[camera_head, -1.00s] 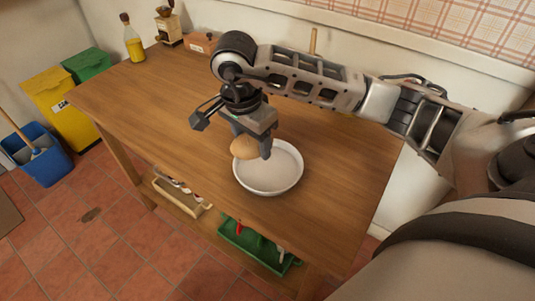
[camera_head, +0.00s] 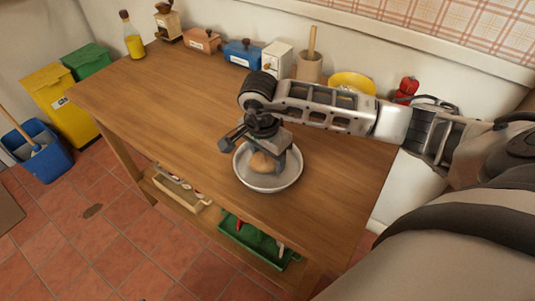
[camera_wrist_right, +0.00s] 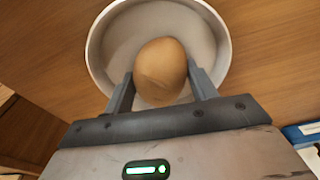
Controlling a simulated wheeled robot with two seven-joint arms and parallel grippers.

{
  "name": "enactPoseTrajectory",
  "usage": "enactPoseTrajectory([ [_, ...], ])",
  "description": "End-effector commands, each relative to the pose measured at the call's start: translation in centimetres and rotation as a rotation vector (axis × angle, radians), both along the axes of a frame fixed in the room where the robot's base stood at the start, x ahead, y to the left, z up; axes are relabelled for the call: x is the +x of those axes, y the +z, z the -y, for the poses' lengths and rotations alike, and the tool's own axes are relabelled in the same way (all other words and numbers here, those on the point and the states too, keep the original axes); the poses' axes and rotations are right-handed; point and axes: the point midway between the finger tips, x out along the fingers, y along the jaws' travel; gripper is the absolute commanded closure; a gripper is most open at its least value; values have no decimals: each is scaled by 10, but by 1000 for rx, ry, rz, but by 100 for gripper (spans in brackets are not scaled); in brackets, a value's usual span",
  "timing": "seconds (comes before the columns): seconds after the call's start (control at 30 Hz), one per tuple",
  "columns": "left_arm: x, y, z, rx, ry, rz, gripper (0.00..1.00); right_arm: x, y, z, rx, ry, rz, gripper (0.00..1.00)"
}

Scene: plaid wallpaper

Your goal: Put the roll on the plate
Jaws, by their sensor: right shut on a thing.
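The roll (camera_head: 262,163) is a light brown bun. It also shows in the right wrist view (camera_wrist_right: 160,70), between the two fingers. My right gripper (camera_head: 268,160) is shut on it, within the outline of the plate and low over it. The plate (camera_head: 268,185) is a white, round, rimmed dish on the table; its rim surrounds the roll in the right wrist view (camera_wrist_right: 97,50). I cannot tell whether the roll touches the plate's bottom. My left gripper is not in view.
The wooden table (camera_head: 180,110) is clear to the left of the plate. Along its back stand a bottle (camera_head: 134,42), a grinder (camera_head: 167,22), small boxes (camera_head: 243,53), a utensil pot (camera_head: 309,67), a yellow bowl (camera_head: 352,82) and a red object (camera_head: 406,89).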

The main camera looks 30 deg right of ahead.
Motion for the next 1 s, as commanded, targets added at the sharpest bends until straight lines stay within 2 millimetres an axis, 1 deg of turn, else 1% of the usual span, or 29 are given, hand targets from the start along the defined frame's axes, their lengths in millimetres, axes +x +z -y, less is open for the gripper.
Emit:
enactPoseTrajectory([
  [0.03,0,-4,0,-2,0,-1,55,0,-4,0,0,0,1,66],
  [0.07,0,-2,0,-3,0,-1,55,0,-2,0,0,0,1,35],
  [0.1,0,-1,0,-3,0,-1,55,0,-1,0,0,0,0,24],
  [0.13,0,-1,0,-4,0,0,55,0,-1,0,0,0,0,20],
  [0.37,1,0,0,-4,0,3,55,0,-1,0,0,0,0,20],
  [0.47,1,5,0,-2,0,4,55,0,3,0,0,0,0,20],
  [0.53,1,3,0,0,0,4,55,1,8,-1,0,1,3,20],
  [0.67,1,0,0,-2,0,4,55,1,31,-3,-1,2,7,20],
  [0.9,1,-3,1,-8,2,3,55,-1,83,-10,1,2,6,20],
  [1.0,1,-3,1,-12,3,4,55,-2,100,-11,-1,1,4,20],
])
